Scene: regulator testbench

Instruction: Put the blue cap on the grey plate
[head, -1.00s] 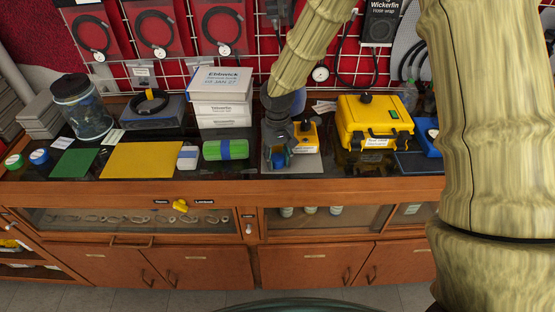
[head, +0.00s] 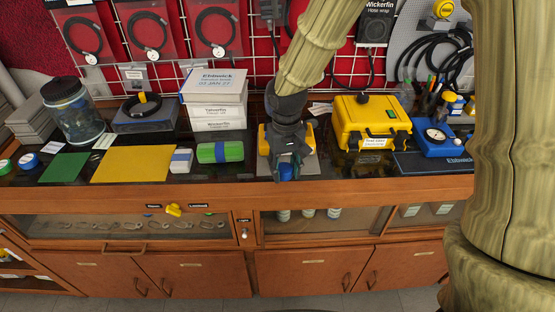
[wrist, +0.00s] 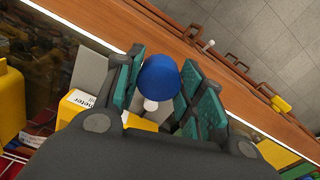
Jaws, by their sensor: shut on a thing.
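The blue cap (wrist: 160,76) is between the green-padded fingers of my gripper (wrist: 158,88), which is shut on it. A small white part shows just below the cap in the wrist view. In the head view the cap (head: 286,172) is at the lower end of my gripper (head: 287,165), in front of the grey plate's near part. The grey plate (head: 304,168) lies on the dark bench top, and part of it shows beside the fingers in the wrist view (wrist: 88,66). My gripper hides much of it. I cannot tell whether the cap touches the plate.
A yellow block (head: 309,137) with a label stands at the plate's back, partly behind my gripper. A green roll with a blue band (head: 220,152) lies to the left. A yellow case (head: 372,122) stands to the right. The bench's front edge is close to the cap.

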